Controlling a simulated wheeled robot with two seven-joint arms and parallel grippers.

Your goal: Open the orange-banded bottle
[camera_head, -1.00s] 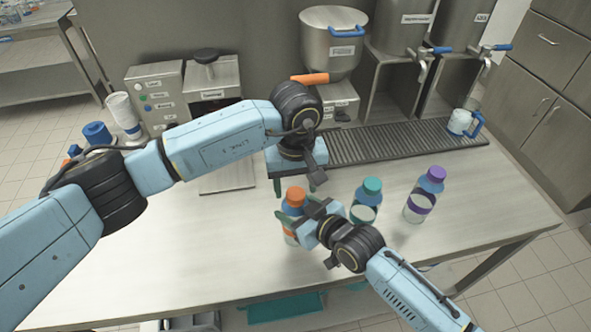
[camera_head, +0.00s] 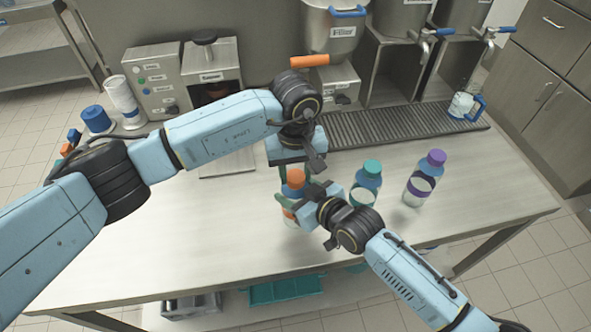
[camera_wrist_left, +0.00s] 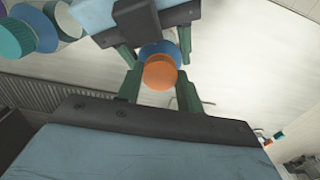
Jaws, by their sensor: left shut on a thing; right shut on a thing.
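The orange-banded bottle (camera_head: 291,212) stands upright on the table, partly hidden by my grippers. Its orange cap (camera_head: 295,178) also shows in the left wrist view (camera_wrist_left: 160,75), on the blue bottle. My left gripper (camera_head: 295,176) comes from behind and is shut on the cap; its green fingers lie on both sides of the cap in the left wrist view (camera_wrist_left: 159,92). My right gripper (camera_head: 291,204) is shut on the bottle's body below the cap, from the front right; its fingers also show at the top of the left wrist view (camera_wrist_left: 156,48).
A teal-capped bottle (camera_head: 366,186) stands close to the right of my right gripper. A purple-capped bottle (camera_head: 424,180) stands farther right. A drip grate (camera_head: 390,126) and the filler (camera_head: 333,55) are behind. The table's left front (camera_head: 170,240) is clear.

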